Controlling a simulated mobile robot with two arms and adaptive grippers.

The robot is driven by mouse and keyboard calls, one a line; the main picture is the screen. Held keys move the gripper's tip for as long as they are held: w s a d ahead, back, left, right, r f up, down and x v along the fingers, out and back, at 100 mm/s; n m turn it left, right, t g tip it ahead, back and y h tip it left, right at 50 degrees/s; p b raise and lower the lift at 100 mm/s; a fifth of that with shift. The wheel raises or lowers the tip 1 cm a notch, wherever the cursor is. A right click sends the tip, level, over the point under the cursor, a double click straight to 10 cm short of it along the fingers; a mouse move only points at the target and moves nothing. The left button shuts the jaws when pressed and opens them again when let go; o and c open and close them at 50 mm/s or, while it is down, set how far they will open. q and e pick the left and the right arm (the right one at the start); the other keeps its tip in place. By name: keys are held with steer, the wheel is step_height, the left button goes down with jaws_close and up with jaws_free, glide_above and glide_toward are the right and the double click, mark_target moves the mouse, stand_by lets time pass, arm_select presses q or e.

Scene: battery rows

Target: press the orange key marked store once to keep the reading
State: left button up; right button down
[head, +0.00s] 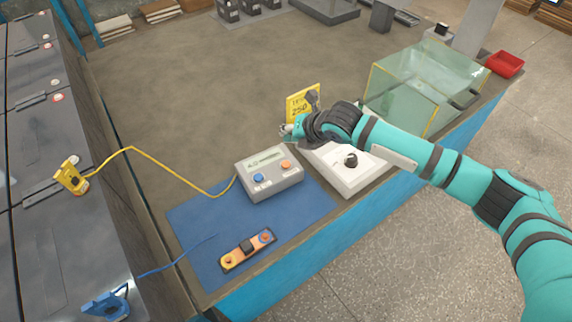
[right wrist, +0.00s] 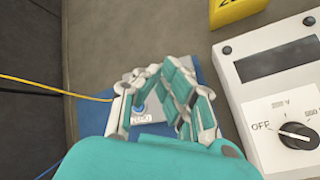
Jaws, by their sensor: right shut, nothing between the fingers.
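The grey tester box (head: 269,185) sits on the blue mat, with a small display, a blue key (head: 259,178) on the left and the orange key (head: 286,165) on the right. My right gripper (head: 287,130) is shut and empty, beyond the box's back edge and apart from the orange key. In the right wrist view my right gripper's fingers (right wrist: 160,78) cover most of the box. The blue key (right wrist: 138,109) shows between them above a white label, and the orange key is hidden there. My left gripper is not in view.
A white meter (head: 350,180) with a black dial stands right of the box, under my right arm. A yellow sign (head: 302,103) stands behind. A yellow clamp (head: 72,176) and blue clamp (head: 107,304) rest on the batteries at left. An orange tool (head: 247,250) lies on the mat.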

steer(key=b, duration=0.6)
glide_above(288, 162)
step_height(288, 162, down, 6)
steer(key=shift+f, duration=1)
steer(key=shift+f, duration=0.15)
steer(key=shift+f, duration=0.3)
steer(key=shift+s+f, duration=0.1)
steer(key=shift+f, duration=0.35)
stand_by(0.6)
stand_by(0.3)
steer(key=shift+r+p, duration=0.65)
steer(key=shift+r, duration=0.25)
